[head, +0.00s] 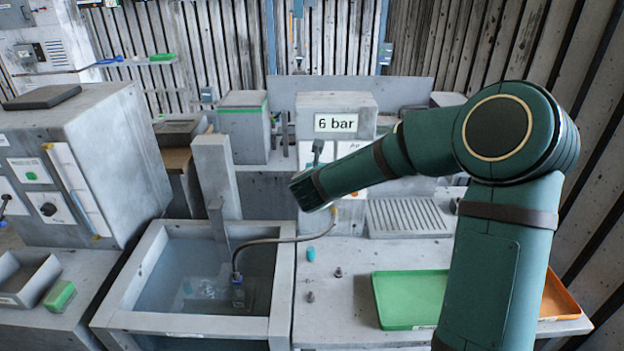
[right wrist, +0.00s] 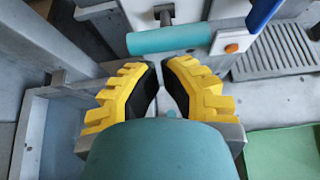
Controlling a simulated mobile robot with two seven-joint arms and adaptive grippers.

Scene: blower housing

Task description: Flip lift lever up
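No part is clearly marked as the lift lever. A small dark lever (head: 318,150) stands on the front of the "6 bar" box, just above my right gripper (head: 308,191). In the right wrist view, a blue handle (right wrist: 263,12) slopes at the top right beside a teal cylinder (right wrist: 170,39), beyond the fingertips. My right gripper's yellow fingers with black pads (right wrist: 161,85) have a narrow empty gap between them and touch nothing I can make out. My arm hides part of the box front in the head view. My left gripper is not in view.
A water-filled tank (head: 281,300) with an upright grey post (head: 213,190) stands left of my right gripper. A hose (head: 285,240) runs into it. A green tray (head: 400,325), an orange tray (head: 558,298) and a slotted grate (head: 410,217) lie on the right bench.

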